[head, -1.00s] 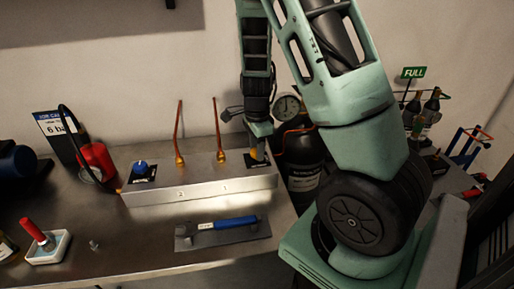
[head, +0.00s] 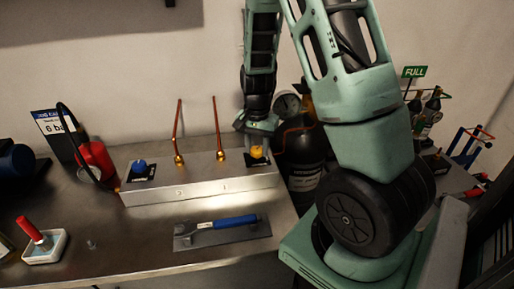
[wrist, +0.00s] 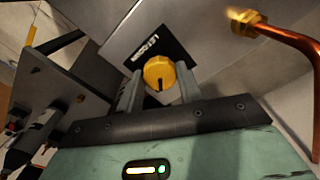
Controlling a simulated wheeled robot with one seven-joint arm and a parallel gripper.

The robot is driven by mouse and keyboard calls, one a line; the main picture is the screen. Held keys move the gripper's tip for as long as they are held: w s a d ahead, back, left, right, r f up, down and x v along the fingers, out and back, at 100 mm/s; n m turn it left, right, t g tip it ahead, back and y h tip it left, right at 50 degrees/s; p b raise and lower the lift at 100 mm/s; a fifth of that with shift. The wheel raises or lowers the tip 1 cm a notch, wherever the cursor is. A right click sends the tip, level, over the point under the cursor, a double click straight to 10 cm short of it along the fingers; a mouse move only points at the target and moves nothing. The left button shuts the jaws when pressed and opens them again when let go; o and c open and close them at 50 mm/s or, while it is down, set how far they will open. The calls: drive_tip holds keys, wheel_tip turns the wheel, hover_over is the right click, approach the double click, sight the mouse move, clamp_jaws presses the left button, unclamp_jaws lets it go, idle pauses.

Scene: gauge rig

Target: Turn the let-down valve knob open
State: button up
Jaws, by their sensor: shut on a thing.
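The yellow let-down knob (head: 257,152) sits on a black label plate at the right end of the metal manifold block (head: 200,188). In the wrist view the knob (wrist: 159,72) shows a dark pointer mark on its lower part, and the plate (wrist: 165,42) carries the let-down lettering. My gripper (wrist: 159,84) has one finger on each side of the knob and is shut on it. In the head view my gripper (head: 257,143) reaches down from above onto the block's right end.
A blue knob (head: 138,166) is at the block's left end, with two copper tubes (head: 178,135) rising between the knobs. A dark cylinder (head: 303,150) and gauge (head: 287,105) stand right of my gripper.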

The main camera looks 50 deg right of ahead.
sight(257, 149)
drive_tip(key=shift+n+b, duration=0.3)
drive_tip(key=shift+n, duration=1.9)
drive_tip(key=o, duration=1)
wheel_tip(257, 149, up, 18)
drive_tip(key=shift+f, duration=0.25)
